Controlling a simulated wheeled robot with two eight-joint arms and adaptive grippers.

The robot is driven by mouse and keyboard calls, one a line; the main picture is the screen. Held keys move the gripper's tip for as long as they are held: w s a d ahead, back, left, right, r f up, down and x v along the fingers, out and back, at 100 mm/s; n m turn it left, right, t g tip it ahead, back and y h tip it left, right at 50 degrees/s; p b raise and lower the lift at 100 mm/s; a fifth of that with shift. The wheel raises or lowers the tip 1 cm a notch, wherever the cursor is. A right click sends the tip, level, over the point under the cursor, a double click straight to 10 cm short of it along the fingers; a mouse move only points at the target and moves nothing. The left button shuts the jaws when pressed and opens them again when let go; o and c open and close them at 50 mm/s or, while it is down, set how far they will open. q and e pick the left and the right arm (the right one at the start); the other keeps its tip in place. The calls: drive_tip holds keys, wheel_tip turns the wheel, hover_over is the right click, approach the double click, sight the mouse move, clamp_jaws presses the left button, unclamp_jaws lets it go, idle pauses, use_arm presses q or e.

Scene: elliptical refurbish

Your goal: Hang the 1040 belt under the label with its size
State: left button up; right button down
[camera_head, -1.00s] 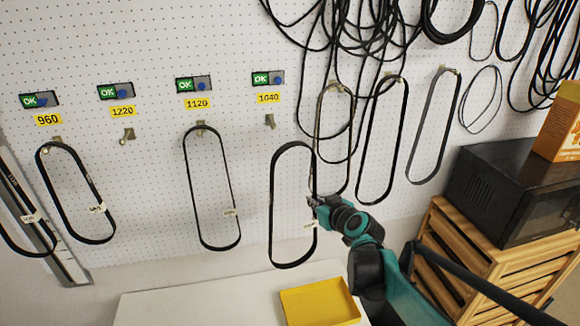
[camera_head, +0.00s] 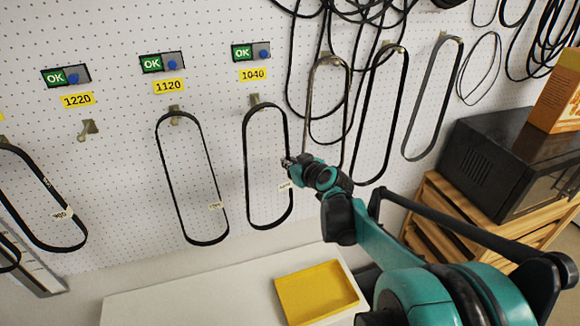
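The yellow 1040 label (camera_head: 253,74) is on the white pegboard, with a small metal hook (camera_head: 254,99) below it. A black oval belt (camera_head: 247,160) hangs upright below this hook, its top loop at the hook's height. I cannot tell whether the loop is over the hook or just in front of it. My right gripper (camera_head: 287,163) is shut on the belt's right side, beside a small white tag (camera_head: 285,185) too small to read. My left gripper is not in view.
Another belt (camera_head: 163,165) hangs under the 1120 label (camera_head: 168,86). The hook (camera_head: 89,128) under the 1220 label (camera_head: 78,100) is bare. More belts hang to the right. A yellow tray (camera_head: 318,292) lies on a white surface below. A black microwave (camera_head: 490,165) stands on wooden crates.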

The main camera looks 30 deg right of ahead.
sight(277, 152)
drive_tip(key=shift+w+d+f+b, duration=0.15)
drive_tip(key=shift+w+d, duration=0.1)
drive_tip(key=shift+w, duration=0.8)
drive_tip(key=shift+w+d+b, duration=0.15)
drive_tip(key=shift+w+d, duration=0.1)
drive_tip(key=shift+w, duration=0.85)
drive_tip(key=shift+w+d+f+b, duration=0.15)
drive_tip(key=shift+w+d, duration=0.1)
drive_tip(key=shift+w, duration=0.8)
drive_tip(key=shift+w+d+f+b, duration=0.15)
drive_tip(key=shift+w+f+b, duration=0.2)
drive_tip(key=shift+w+b, duration=0.2)
drive_tip(key=shift+f+b, duration=0.35)
drive_tip(key=shift+b, duration=0.05)
drive_tip(key=c, duration=1.6)
unclamp_jaws()
drive_tip(key=shift+c, duration=0.2)
